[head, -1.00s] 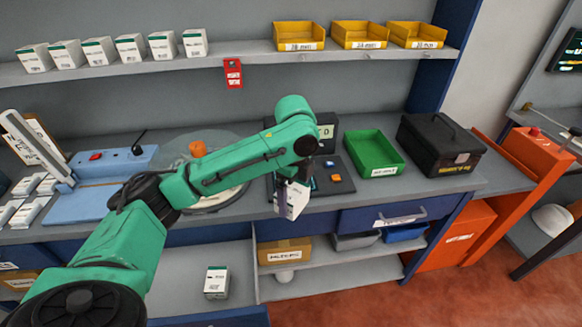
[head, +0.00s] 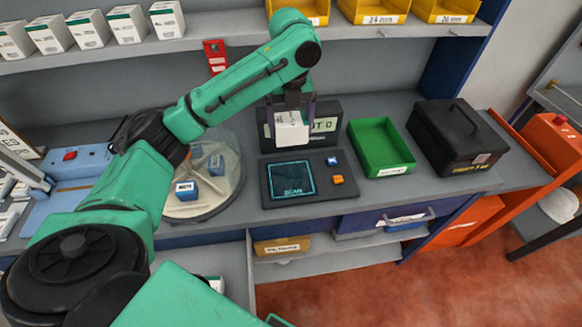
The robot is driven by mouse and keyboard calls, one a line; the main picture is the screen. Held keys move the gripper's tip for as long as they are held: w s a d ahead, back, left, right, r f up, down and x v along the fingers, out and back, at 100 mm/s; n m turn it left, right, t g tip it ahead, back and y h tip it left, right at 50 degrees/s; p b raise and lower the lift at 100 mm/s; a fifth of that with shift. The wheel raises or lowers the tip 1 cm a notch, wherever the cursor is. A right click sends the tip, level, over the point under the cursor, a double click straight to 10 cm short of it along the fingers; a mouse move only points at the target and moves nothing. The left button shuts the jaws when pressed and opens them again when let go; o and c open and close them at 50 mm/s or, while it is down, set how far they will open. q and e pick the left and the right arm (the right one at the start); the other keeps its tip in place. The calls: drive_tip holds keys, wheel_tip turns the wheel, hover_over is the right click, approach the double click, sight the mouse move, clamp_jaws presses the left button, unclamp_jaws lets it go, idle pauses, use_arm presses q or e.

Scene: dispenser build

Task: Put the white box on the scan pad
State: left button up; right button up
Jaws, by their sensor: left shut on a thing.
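The white box (head: 291,133) is in my left gripper (head: 291,112), which is shut on it. The box hangs above the back part of the black scan unit, apart from the pad in the picture, and covers part of the display behind it. The scan pad (head: 292,179) is a dark square with a light outline and the word SCAN, and it is bare. A blue button (head: 332,161) and an orange button (head: 338,180) sit to its right. My right gripper is not in view.
A green tray (head: 398,171) and a black case (head: 458,138) stand right of the scan unit. A round turntable (head: 222,204) with small blue boxes is on the left, partly behind my left arm. White boxes (head: 88,30) and yellow bins (head: 381,19) line the shelf above.

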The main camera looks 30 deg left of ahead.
sight(291, 140)
use_arm(q)
drive_tip(key=f, duration=0.1)
drive_tip(key=s+f, duration=0.1)
drive_tip(key=f, duration=0.1)
drive_tip(key=d+f+p, duration=0.1)
drive_tip(key=f, duration=0.1)
drive_tip(key=shift+s, duration=0.4)
drive_tip(key=f, duration=0.3)
drive_tip(key=f+p, duration=0.1)
drive_tip(key=f, duration=0.2)
drive_tip(key=w+f, duration=0.1)
drive_tip(key=f, duration=0.2)
drive_tip(key=shift+w+a+f+p, duration=0.1)
drive_tip(key=shift+a+f+p, duration=0.25)
drive_tip(key=shift+f, duration=0.05)
drive_tip(key=shift+d+f, duration=0.1)
drive_tip(key=shift+f, duration=0.4)
drive_tip(key=o, duration=1.2)
drive_tip(key=shift+f, duration=0.1)
drive_tip(key=shift+o, duration=0.2)
drive_tip(key=shift+r, duration=0.45)
wheel_tip(291, 140, up, 12)
drive_tip(key=shift+f+b, duration=0.25)
drive_tip(key=shift+b, duration=0.85)
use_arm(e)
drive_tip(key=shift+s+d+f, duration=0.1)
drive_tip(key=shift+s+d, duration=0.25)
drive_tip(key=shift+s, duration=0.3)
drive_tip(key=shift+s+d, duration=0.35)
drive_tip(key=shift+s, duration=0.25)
